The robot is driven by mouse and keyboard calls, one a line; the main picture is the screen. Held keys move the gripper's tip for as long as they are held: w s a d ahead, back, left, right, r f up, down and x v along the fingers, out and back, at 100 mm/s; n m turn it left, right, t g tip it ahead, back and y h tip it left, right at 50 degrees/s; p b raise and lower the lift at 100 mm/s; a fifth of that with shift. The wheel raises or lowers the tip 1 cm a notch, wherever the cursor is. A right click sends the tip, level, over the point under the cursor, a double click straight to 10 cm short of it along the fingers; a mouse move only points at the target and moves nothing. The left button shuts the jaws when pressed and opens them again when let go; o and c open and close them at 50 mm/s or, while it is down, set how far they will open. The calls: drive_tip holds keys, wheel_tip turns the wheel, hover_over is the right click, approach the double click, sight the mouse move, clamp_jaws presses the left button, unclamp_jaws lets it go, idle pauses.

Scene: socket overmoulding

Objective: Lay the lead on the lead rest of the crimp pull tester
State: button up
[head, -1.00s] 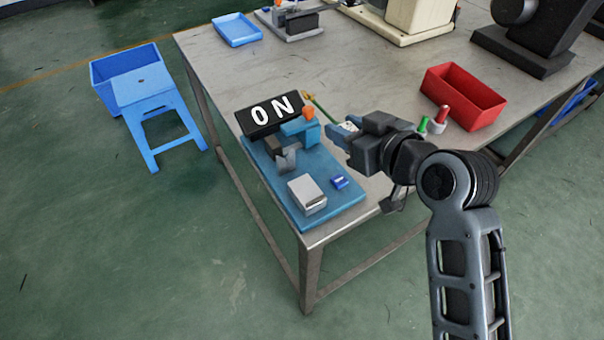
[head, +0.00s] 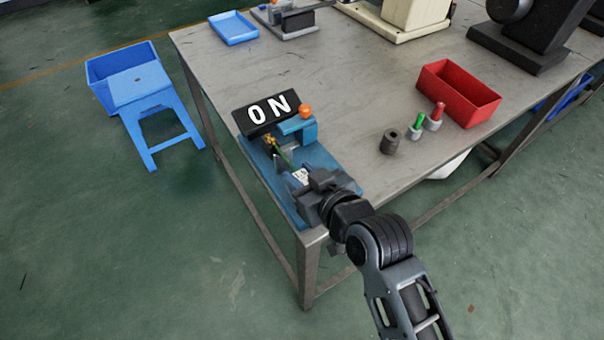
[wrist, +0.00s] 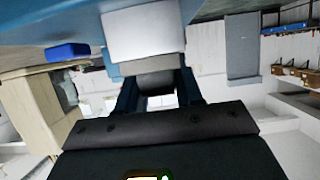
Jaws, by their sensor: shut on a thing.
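The crimp pull tester (head: 262,160) has a blue base at the table's near left corner, a black ON display (head: 267,113) and a blue bracket (head: 299,128) with an orange knob (head: 305,110). My gripper (head: 297,173) is over the base, shut on the lead (head: 284,156). The lead's green length points up-left to a gold end near the bracket. My gripper hides the near part of the base in the head view. The wrist view shows a pale grey block (wrist: 143,32) and a small blue block (wrist: 68,52) beyond my fingers. I cannot tell whether the lead touches the rest.
A dark cylinder (head: 390,141), green-topped (head: 416,127) and red-topped (head: 435,117) pieces and a red bin (head: 459,92) stand to the right. Dark machinery (head: 520,40) is at the back right. A blue tray (head: 234,27) lies at the back left. The table's middle is clear.

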drive_tip(key=shift+f, duration=0.15)
drive_tip(key=o, duration=1)
drive_tip(key=shift+o, duration=0.2)
drive_tip(key=shift+r, duration=0.25)
drive_tip(key=shift+s+d, duration=0.25)
drive_tip(key=v, duration=1.1)
drive_tip(key=shift+r, duration=0.15)
